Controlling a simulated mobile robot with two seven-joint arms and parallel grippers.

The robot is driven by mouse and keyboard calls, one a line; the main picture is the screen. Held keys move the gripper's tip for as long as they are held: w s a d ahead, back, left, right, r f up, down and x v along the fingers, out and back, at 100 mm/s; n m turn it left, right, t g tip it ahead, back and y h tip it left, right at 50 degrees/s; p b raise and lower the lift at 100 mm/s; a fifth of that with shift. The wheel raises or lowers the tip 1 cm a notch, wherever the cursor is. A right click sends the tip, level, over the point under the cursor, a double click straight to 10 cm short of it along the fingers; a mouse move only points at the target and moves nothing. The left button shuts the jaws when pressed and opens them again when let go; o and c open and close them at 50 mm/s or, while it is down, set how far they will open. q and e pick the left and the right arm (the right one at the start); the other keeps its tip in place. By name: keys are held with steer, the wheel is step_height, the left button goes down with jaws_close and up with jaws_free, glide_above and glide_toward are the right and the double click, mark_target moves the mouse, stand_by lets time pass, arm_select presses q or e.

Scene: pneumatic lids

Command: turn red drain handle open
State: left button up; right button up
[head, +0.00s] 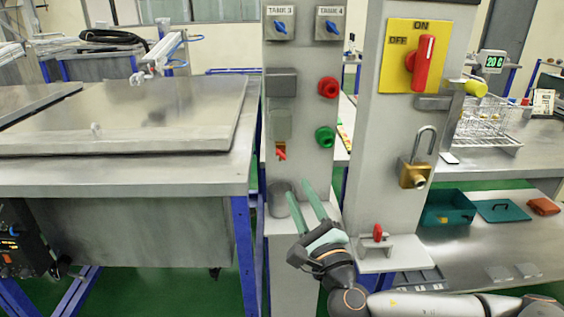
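A small red handle (281,154) on a brass-coloured fitting sits low on the grey post under the tank switches. It looks like the drain handle. My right gripper (297,187) points up toward the post, its two green fingers apart with nothing visible between them. Its fingertips are below and slightly right of the red handle, and appear apart from it. A grey cylinder (280,199) is beside the left finger, partly hidden by it. My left gripper is out of view.
The post carries a red button (328,87), a green button (325,136) and blue tank switches. The right post has a red rotary switch (423,64) and a brass padlock (415,175). A metal tank lid (130,115) lies at left. A teal bin (447,208) is at right.

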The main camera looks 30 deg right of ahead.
mark_target(282, 158)
steer(key=x, duration=1)
steer(key=shift+c, duration=0.2)
jaws_close()
